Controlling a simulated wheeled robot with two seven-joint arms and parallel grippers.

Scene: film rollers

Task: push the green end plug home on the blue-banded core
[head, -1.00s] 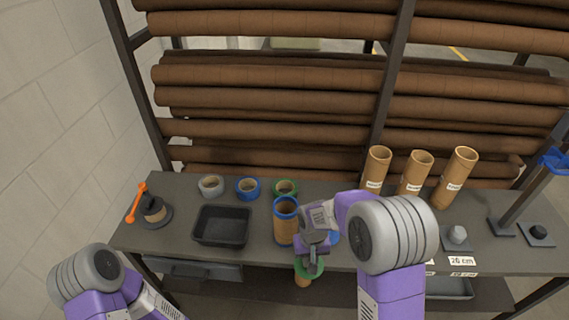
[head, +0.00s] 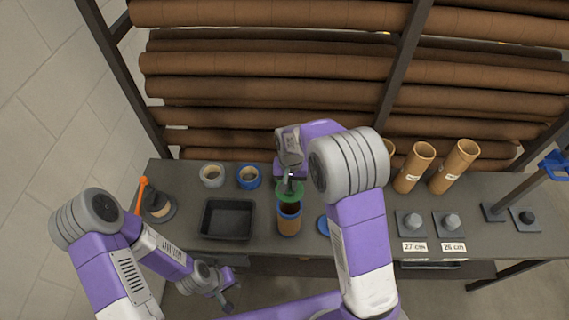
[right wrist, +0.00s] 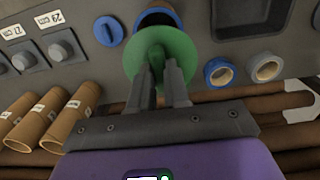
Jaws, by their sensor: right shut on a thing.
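The blue-banded core (head: 289,222) is a brown tube standing upright on the bench, with a blue band at its top. My right gripper (head: 289,182) is shut on the green end plug (head: 289,193) just above the core's mouth. In the right wrist view, the green plug (right wrist: 165,52) lies between the fingertips (right wrist: 160,75) and partly covers the core's blue rim (right wrist: 158,12). Part of the open mouth shows past the plug, so they look offset. The plug's underside is hidden. My left gripper (head: 230,298) is low in front of the bench, away from the core; its jaws are unclear.
A black tray (head: 228,236) stands left of the core. A grey roll (head: 212,184) and a blue roll (head: 249,186) lie behind. A blue disc (head: 322,226) lies just right of the core. Several brown tubes (head: 452,172) stand at the right.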

